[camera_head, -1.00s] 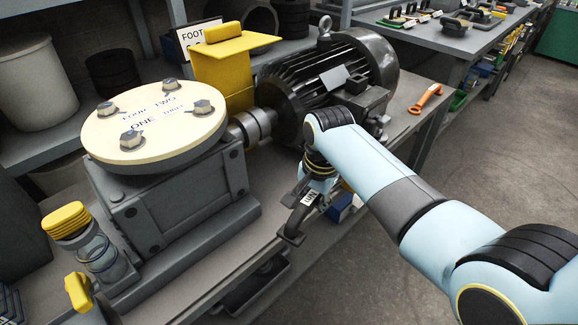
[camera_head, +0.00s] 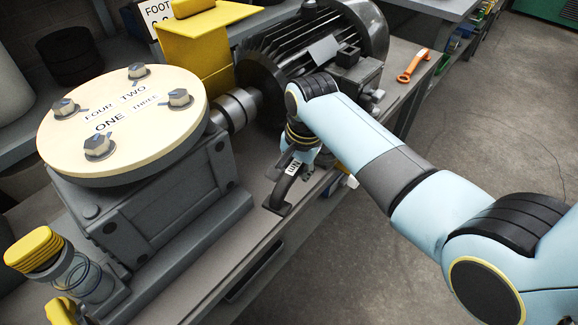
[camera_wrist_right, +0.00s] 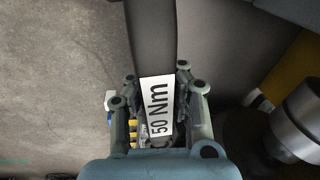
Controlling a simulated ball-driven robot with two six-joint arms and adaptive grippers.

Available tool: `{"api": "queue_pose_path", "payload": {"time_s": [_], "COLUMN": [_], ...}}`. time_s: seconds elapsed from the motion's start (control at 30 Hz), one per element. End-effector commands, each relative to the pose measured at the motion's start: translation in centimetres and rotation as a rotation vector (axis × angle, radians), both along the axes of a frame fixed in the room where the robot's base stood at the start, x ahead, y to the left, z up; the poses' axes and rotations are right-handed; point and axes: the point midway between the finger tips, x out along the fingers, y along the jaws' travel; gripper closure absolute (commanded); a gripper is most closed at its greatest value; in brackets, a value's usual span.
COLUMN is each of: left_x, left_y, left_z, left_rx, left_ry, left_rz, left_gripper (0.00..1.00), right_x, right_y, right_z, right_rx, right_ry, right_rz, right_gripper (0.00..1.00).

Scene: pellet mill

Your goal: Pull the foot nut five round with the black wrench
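The black wrench (camera_head: 277,195) is in my right gripper (camera_head: 300,157), beside the front edge of the bench below the motor. Its white label reads "50 Nm" in the right wrist view, where the dark wrench (camera_wrist_right: 153,40) runs up between the fingers of my right gripper (camera_wrist_right: 156,76). The fingers are shut on it at the label. My arm hides part of the wrench and the motor's near side in the head view. I cannot make out the foot nut five. My left gripper is out of view.
A round cream plate (camera_head: 122,108) carries nuts marked one to four. A dark finned motor (camera_head: 290,62), a shaft coupling (camera_head: 236,110) and a yellow guard (camera_head: 195,50) stand behind. An orange wrench (camera_head: 412,66) lies at the bench's right end. The floor at right is clear.

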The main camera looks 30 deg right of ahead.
Motion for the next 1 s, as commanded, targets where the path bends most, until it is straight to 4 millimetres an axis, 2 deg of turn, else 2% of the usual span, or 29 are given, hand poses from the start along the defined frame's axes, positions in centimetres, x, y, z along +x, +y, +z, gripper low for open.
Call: {"api": "queue_pose_path", "payload": {"time_s": [0.1, 0.2, 0.53, 1.0], "left_x": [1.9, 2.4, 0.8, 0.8], "left_y": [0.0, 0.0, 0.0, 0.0], "left_z": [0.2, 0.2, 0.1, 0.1], "left_rx": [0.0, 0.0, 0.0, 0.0], "left_ry": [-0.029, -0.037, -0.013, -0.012], "left_rz": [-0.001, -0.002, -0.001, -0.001], "left_gripper": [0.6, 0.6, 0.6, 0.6], "right_x": [-1.3, -2.3, -4.1, -4.3], "right_y": [-1.0, -1.8, -3.7, -3.9], "right_z": [0.0, 0.1, 0.1, 0.1], "right_rx": [-0.002, -0.002, 0.0, 0.0], "right_ry": [-0.002, -0.001, -0.001, -0.002], "right_rz": [0.096, 0.178, 0.353, 0.375], "right_gripper": [1.0, 1.0, 1.0, 1.0]}}
